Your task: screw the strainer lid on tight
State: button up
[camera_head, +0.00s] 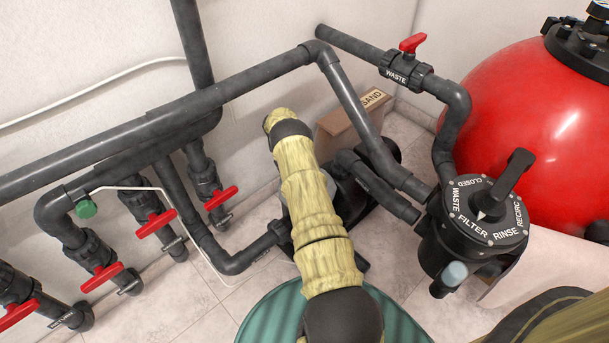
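The strainer lid cannot be made out for certain. My arm runs up the middle of the head view and covers most of the black pump (353,203), where only parts show on either side of the arm. A small pale grey patch shows at the arm's right edge against the pump, too little to name. My gripper is not visible; the far end of my arm bends away near the wall and hides it. I cannot see whether it touches or holds anything.
Grey pipes (240,85) cross above the pump, with red-handled valves (157,223) at left. A multiport valve (478,212) and red tank (520,110) stand at right. A cardboard sand box (345,117) is behind the pump. A green ribbed drum (268,315) is in front.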

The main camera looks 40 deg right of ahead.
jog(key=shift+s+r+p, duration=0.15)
jog(key=shift+p, duration=0.35)
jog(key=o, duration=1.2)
jog(key=b, duration=0.3)
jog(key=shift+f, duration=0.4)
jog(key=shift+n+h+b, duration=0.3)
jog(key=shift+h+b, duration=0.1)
jog(key=shift+b, duration=0.15)
